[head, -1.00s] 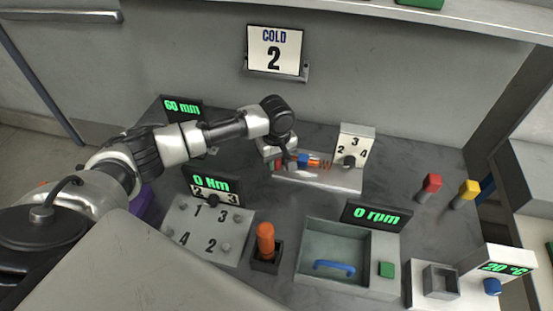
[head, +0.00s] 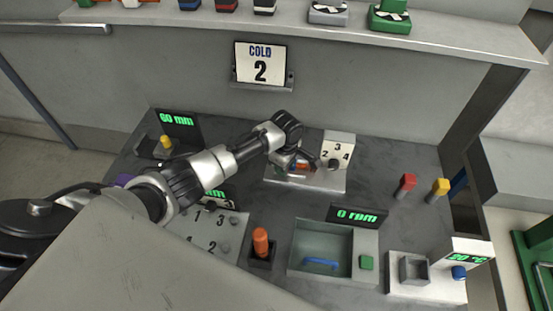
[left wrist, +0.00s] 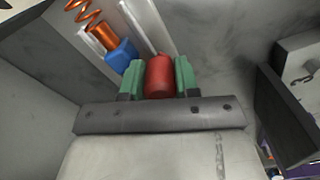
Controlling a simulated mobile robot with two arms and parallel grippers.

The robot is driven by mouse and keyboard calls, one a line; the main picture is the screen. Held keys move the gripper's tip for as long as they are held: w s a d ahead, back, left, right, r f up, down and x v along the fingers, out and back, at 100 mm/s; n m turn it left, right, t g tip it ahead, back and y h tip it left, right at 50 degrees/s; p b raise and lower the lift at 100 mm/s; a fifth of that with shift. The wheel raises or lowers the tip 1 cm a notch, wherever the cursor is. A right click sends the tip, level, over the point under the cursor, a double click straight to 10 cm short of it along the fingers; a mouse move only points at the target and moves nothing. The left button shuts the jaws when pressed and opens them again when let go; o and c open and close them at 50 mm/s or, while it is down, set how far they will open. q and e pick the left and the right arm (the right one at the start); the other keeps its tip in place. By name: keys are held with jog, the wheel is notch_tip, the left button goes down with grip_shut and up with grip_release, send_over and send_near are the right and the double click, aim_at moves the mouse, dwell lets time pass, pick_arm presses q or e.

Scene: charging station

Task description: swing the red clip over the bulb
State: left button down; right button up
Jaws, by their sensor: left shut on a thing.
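The red clip (left wrist: 159,76) is between the green fingertips of my left gripper (left wrist: 158,78) in the left wrist view. In the head view my left gripper (head: 289,164) is low over a pale fixture (head: 318,181) with a dial panel marked 2, 3, 4 (head: 338,150). Beside the clip, the left wrist view shows a blue block (left wrist: 122,55) and an orange coil (left wrist: 86,14) in a row on the fixture. My gripper hides much of this row in the head view. I cannot tell which part is the bulb. My right gripper is out of view.
An orange-handled lever (head: 261,242), an open grey bin with a blue handle (head: 322,228) and a red-capped peg (head: 405,184) stand on the bench. A yellow-capped peg (head: 440,188) is at the right. A shelf (head: 330,33) with several coloured blocks runs above.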

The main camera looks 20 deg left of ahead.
pick_arm(q)
jog(key=shift+w+d+n+p, duration=0.25)
jog(key=shift+w+d+n, duration=0.25)
jog(key=shift+n, duration=0.25)
jog(key=shift+w+d+n+p, duration=0.2)
jog(key=shift+w+d+n, duration=0.15)
jog(key=shift+w+n, duration=0.35)
jog(key=c, duration=0.8)
grip_release()
jog(key=shift+r, duration=0.1)
notch_tip(320, 180, up, 11)
jog(key=shift+s+f, duration=0.15)
jog(key=shift+f, duration=0.1)
